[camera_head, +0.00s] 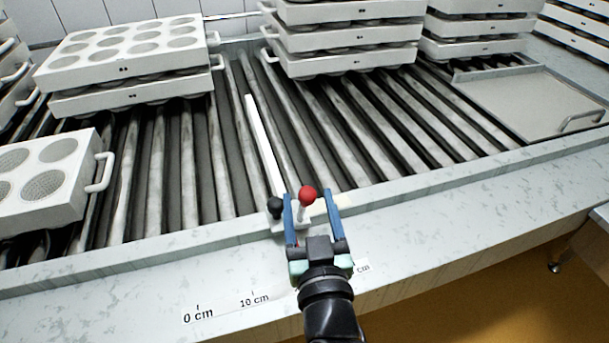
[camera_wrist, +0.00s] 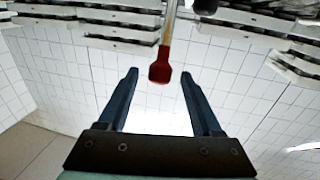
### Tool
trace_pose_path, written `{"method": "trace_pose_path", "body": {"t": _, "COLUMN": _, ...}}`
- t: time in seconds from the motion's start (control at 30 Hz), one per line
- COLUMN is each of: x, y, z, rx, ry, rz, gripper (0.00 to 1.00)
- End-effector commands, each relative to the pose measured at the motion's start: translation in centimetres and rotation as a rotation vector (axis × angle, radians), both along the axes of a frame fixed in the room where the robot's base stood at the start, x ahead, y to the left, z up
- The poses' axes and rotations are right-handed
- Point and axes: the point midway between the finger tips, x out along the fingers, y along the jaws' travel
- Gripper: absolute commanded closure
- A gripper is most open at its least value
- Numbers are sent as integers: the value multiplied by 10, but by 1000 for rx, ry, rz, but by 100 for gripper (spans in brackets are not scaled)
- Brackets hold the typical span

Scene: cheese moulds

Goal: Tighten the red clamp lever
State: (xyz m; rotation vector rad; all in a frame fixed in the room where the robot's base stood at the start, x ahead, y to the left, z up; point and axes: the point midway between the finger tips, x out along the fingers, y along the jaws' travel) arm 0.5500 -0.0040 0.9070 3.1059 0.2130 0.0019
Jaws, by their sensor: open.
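The clamp lever has a red knob (camera_head: 308,195) on a short pale stem, at the front edge of the roller bed. My gripper (camera_head: 307,192) is open, with its two blue fingers on either side of the knob in the head view. In the wrist view the red knob (camera_wrist: 160,68) is ahead of and between the fingertips of my gripper (camera_wrist: 160,74), apart from both. A black knob (camera_head: 275,204) stands just left of the left finger. A long white bar (camera_head: 263,143) runs back from the clamp across the rollers. The clamp's base is partly hidden by my gripper.
Stacked white cheese moulds stand at the back left (camera_head: 120,55), back middle (camera_head: 345,38) and back right (camera_head: 478,30). A single mould (camera_head: 45,180) lies at the left. A flat tray (camera_head: 535,102) is at the right. The front ledge carries a centimetre scale. The rollers right of the bar are clear.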

Motion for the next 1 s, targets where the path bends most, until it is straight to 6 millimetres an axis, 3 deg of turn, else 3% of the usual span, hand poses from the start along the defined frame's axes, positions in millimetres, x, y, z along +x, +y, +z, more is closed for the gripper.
{"method": "trace_pose_path", "body": {"t": 0.1, "x": 22, "y": 3, "z": 2, "rx": 1, "ry": -3, "rz": 0, "gripper": 34}}
{"method": "trace_pose_path", "body": {"t": 0.3, "x": 46, "y": 6, "z": 1, "rx": 0, "ry": -1, "rz": 1, "gripper": 34}}
{"method": "trace_pose_path", "body": {"t": 0.73, "x": 55, "y": 8, "z": 0, "rx": 0, "ry": -1, "rz": 0, "gripper": 34}}
{"method": "trace_pose_path", "body": {"t": 0.77, "x": 55, "y": 8, "z": 0, "rx": 0, "ry": -1, "rz": 0, "gripper": 35}}
{"method": "trace_pose_path", "body": {"t": 1.0, "x": 55, "y": 8, "z": 0, "rx": 0, "ry": -1, "rz": 0, "gripper": 79}}
